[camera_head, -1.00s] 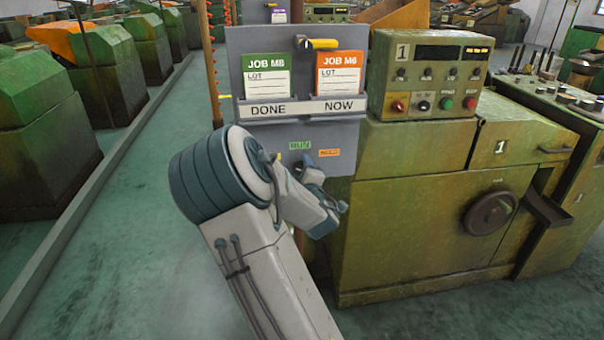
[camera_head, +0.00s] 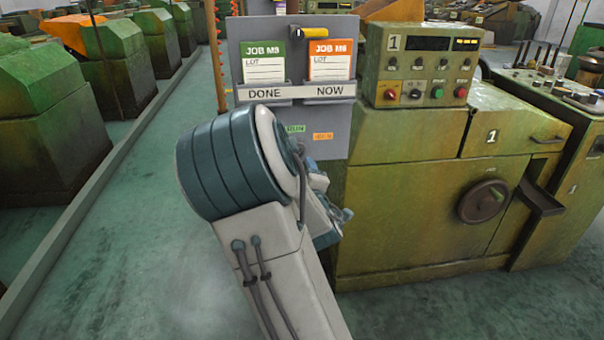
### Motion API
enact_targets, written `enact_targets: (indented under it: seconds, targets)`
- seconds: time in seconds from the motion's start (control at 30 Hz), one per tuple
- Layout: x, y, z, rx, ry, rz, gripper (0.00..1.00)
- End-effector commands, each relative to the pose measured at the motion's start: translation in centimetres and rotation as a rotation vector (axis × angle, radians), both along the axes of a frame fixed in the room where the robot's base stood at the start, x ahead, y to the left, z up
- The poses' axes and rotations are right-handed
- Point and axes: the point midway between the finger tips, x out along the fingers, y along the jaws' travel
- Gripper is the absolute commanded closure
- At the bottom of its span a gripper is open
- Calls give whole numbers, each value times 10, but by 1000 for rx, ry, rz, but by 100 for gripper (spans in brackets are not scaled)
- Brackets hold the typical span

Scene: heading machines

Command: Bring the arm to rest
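My arm (camera_head: 240,165), white and blue-grey, rises from the bottom of the head view and bends at a large ribbed joint. Its far end (camera_head: 328,215) is folded behind this joint, in front of the green machine's left side. The joint hides most of my gripper. I cannot make out its fingers or whether it is open or shut. I see nothing held at the part that shows.
A grey board (camera_head: 335,130) beyond my arm holds a green card (camera_head: 264,62) over DONE and an orange card (camera_head: 330,60) over NOW. Green machine 1 (camera_head: 410,215) with its control box (camera_head: 425,65) stands right. Open floor (camera_head: 130,240) lies left.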

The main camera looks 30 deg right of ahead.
Motion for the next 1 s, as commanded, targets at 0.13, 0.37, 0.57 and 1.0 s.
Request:
enact_targets:
  seconds: [0.13,0.37,0.57,1.0]
  targets:
    - [-4,4,0,0,0,2,39]
    - [-3,7,0,1,1,7,39]
    - [-3,7,0,1,1,7,39]
    - [-24,16,-9,396,163,-100,39]
